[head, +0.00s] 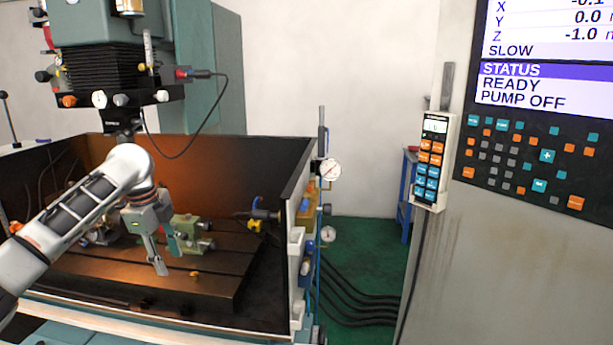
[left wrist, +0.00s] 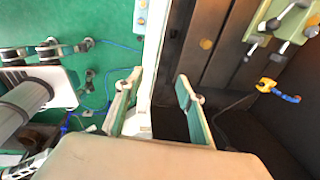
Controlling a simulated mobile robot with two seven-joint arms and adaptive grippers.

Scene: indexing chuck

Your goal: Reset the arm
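My left arm comes in from the left in the head view. My left gripper (head: 165,252) points downward over the dark machine table (head: 215,262), in front of the green chuck fixture (head: 190,228). In the left wrist view my left gripper (left wrist: 158,100) has its two fingers well apart, with nothing between them. The pale tank rim (left wrist: 150,85) runs below and between the fingers in that view. The green fixture (left wrist: 275,30) with its grey handles shows at upper right there. My right gripper is in neither view.
The machine head (head: 115,70) hangs above the tank. A yellow and blue valve (head: 258,218) is at the tank's right side. A handheld pendant (head: 432,160) and control panel (head: 540,110) are at right.

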